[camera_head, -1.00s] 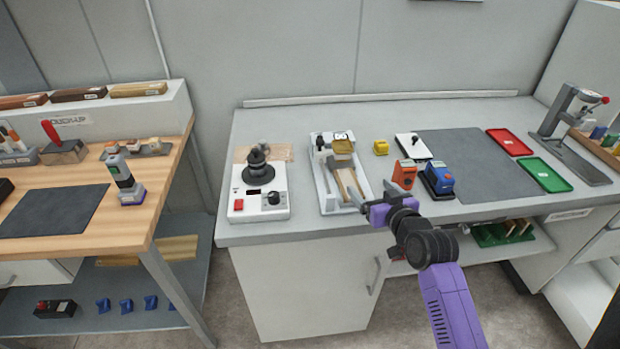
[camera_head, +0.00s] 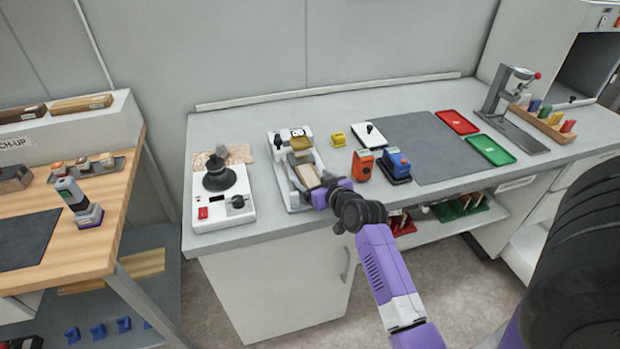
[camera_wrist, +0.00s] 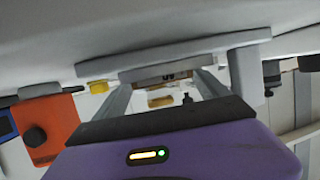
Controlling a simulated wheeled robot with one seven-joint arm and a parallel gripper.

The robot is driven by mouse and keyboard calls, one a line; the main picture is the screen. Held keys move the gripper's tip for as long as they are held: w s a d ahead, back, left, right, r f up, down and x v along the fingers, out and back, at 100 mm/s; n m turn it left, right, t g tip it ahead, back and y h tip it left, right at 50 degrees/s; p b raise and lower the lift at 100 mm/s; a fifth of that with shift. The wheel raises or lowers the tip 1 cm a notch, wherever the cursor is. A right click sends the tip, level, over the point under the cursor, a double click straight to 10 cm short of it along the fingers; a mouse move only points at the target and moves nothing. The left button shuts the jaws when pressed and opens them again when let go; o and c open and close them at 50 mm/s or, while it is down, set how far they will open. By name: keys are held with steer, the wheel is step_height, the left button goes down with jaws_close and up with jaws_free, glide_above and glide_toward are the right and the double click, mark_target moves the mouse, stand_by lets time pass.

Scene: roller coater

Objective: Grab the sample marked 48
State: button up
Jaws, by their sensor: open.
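The roller coater (camera_head: 275,150) is a white tray-like device on the grey bench. A small white label with dark marks (camera_head: 297,132) sits at its back; I cannot read the marks surely. A tan panel (camera_head: 308,174) lies in the coater, partly hidden by my gripper. My gripper (camera_head: 319,185) is over the front right of the coater, with its tips close to the panel. In the wrist view my gripper (camera_wrist: 165,90) has its two fingers apart, with a tan-yellow piece seen farther off between them. I cannot make out a 48 anywhere.
A white machine with a black disc (camera_head: 220,185) stands left of the coater. An orange device (camera_head: 363,164) and a blue device (camera_head: 396,165) stand to the right, near my arm. A yellow block (camera_head: 338,139) is behind. A dark mat (camera_head: 445,150) lies farther right.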

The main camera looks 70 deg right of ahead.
steer(key=shift+w+d+f, duration=0.1)
steer(key=shift+w, duration=0.1)
steer(key=c, duration=1.5)
